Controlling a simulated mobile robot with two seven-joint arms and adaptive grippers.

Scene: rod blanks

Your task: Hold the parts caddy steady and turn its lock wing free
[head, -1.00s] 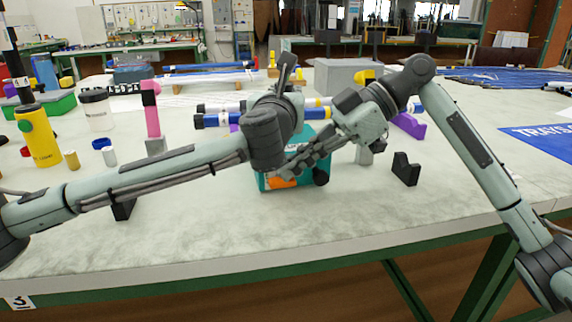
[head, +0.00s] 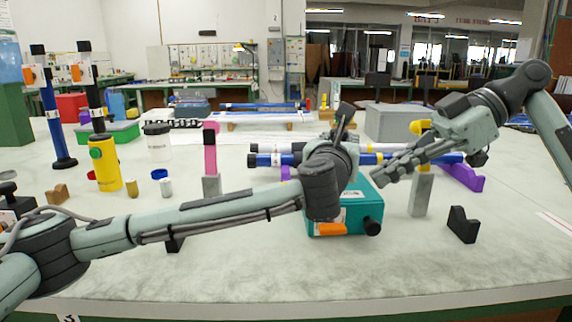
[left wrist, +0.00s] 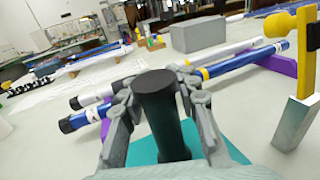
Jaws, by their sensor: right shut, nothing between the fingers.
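The parts caddy (head: 358,213) is a teal box in the middle of the bench. Its front has an orange piece (head: 331,229), perhaps the lock wing, and a black round knob (head: 372,227). My left forearm and wrist cover its upper left in the head view. In the left wrist view the left gripper (left wrist: 158,88) has its fingers on both sides of a black upright post (left wrist: 160,115) above the teal top, and looks shut on it. My right gripper (head: 384,177) is shut and empty, above and right of the caddy, apart from the orange piece.
Behind the caddy lie blue and white rods (head: 285,160) on purple supports (head: 462,176). A grey block with a yellow top (head: 421,195) stands right of the caddy, with a black notched block (head: 463,225) nearby. The bench front is clear.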

